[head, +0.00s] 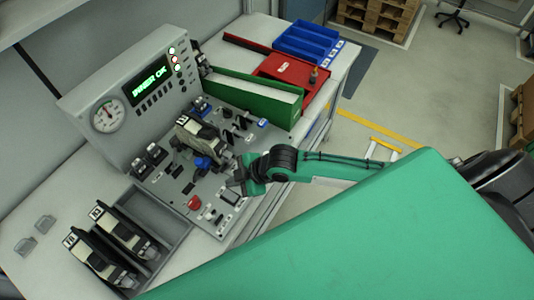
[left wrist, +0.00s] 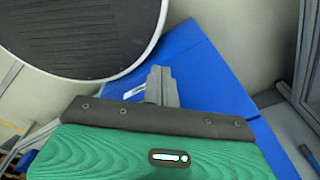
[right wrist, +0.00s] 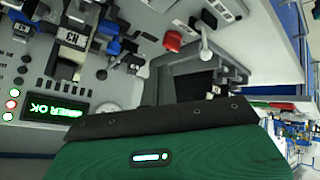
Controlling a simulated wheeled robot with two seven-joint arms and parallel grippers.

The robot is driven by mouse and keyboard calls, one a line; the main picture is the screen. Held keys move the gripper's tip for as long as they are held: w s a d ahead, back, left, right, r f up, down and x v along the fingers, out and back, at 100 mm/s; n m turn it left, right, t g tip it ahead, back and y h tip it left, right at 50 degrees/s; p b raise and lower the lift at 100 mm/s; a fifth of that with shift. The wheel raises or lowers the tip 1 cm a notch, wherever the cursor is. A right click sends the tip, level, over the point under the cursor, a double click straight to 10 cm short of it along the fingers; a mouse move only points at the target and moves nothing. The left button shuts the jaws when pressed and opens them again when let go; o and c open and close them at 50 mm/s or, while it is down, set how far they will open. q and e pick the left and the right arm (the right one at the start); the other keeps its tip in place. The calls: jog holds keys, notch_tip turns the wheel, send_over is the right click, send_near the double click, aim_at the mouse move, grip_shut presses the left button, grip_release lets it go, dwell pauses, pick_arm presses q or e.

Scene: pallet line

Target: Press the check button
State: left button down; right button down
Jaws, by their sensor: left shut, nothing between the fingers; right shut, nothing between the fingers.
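The control bench has an upright grey console (head: 130,95) with a lit green display (head: 149,80) reading POWER OK. A red button (head: 194,202) sits on the flat panel (head: 180,215); it also shows in the right wrist view (right wrist: 173,40). Button labels are too small to read, so I cannot tell which one is the check button. My right gripper (head: 240,183) is shut and empty over the panel's near right edge, to the right of the red button and apart from it. My left gripper (left wrist: 160,72) is shut and empty, seen only in the left wrist view in front of a blue surface.
Two similar devices (head: 90,252) sit in a grey tray (head: 172,235) at front left. A green bin (head: 255,100), red tray (head: 290,72) and blue bins (head: 307,42) stand at the back. A gauge (head: 107,115) is on the console.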

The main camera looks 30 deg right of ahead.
jog(key=shift+n, duration=0.7)
jog(key=w+d, duration=0.1)
jog(key=d, duration=0.1)
jog(key=w+d, duration=0.2)
jog(key=w+d+f, duration=0.1)
jog(key=w+d, duration=0.1)
jog(key=d, duration=0.1)
jog(key=w+d+t, duration=0.1)
jog(key=w+d, duration=0.4)
jog(key=d, duration=0.5)
jog(key=shift+w+d+r+t+h, duration=0.2)
jog(key=shift+d+r+t+h, duration=0.1)
jog(key=shift+r+h, duration=0.15)
jog(key=shift+f, duration=0.15)
notch_tip(320, 180, down, 8)
jog(key=b, duration=0.6)
jog(key=shift+r, duration=0.2)
jog(key=shift+f+b, duration=0.4)
jog(key=shift+f, duration=0.1)
jog(key=shift+f, duration=0.4)
